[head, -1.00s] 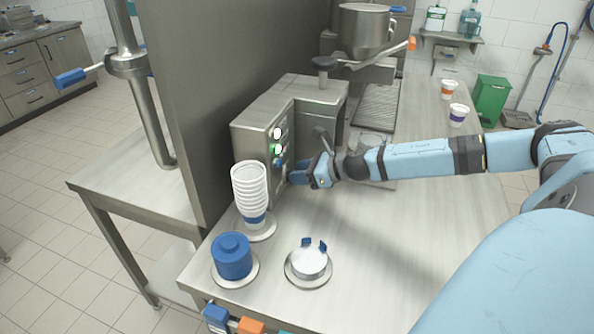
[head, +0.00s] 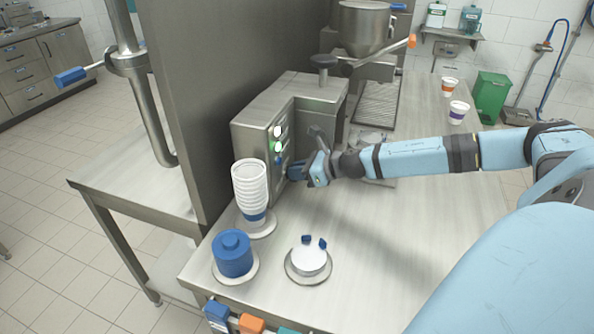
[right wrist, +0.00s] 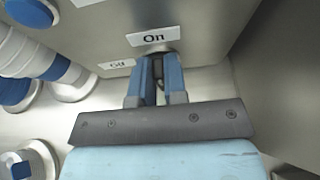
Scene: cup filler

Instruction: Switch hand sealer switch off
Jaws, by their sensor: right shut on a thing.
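The hand sealer (head: 262,113) is a steel machine on the bench, with lit buttons and a switch on its front panel. My right gripper (head: 296,171) is at the lower part of that panel. In the right wrist view its blue fingers (right wrist: 160,72) are shut on the switch, a small dark piece between them that is mostly hidden. An "On" label (right wrist: 153,37) sits just beyond the fingertips and an "Off" label (right wrist: 117,64) to their left. The switch's exact position cannot be told. My left gripper is not in view.
Two cups stand at the far right. The bench's right middle is clear.

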